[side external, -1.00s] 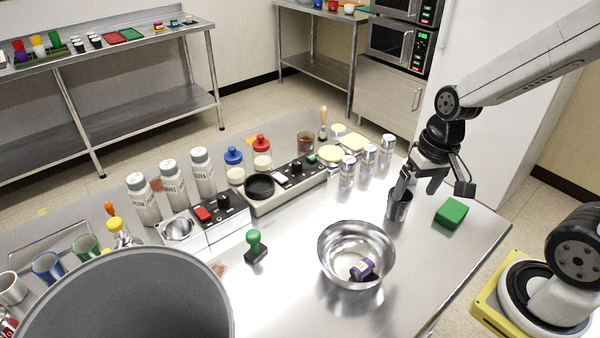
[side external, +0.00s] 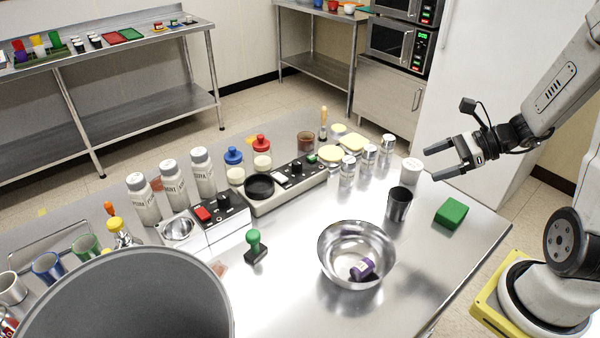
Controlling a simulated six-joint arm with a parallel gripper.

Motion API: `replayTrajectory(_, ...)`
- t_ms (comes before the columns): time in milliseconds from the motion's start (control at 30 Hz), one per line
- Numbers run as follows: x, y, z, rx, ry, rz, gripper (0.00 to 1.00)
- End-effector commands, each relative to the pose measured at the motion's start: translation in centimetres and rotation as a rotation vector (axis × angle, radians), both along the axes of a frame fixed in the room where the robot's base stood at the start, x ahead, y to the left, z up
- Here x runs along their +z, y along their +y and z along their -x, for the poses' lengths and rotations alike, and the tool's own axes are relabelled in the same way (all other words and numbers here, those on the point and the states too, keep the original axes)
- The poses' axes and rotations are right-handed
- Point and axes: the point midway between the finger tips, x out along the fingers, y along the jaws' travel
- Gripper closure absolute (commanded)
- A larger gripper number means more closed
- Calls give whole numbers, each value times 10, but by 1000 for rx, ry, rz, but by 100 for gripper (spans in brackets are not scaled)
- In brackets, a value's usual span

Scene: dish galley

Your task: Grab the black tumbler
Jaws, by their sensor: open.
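The black tumbler (side external: 398,206), dark and shiny, stands upright on the steel table to the right of the steel bowl. My gripper (side external: 431,163) is open and empty. It is raised above and to the right of the tumbler in the picture, with its two fingers pointing left. The fingers are apart from the tumbler, and nothing hides the tumbler.
A white cup (side external: 411,169) stands just behind the tumbler, and a green block (side external: 450,213) lies to its right. The steel bowl (side external: 340,235) holds a purple item (side external: 362,269). Metal shakers (side external: 368,157) stand behind left. The table's right front corner is bare.

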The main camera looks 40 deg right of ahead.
Motion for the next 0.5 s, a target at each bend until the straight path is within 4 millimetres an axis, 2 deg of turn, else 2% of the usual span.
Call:
replayTrajectory(300,8,-43,-2,-281,-45,-183,0)
replayTrajectory(500,-15,-40,-3,-268,-40,-178,0)
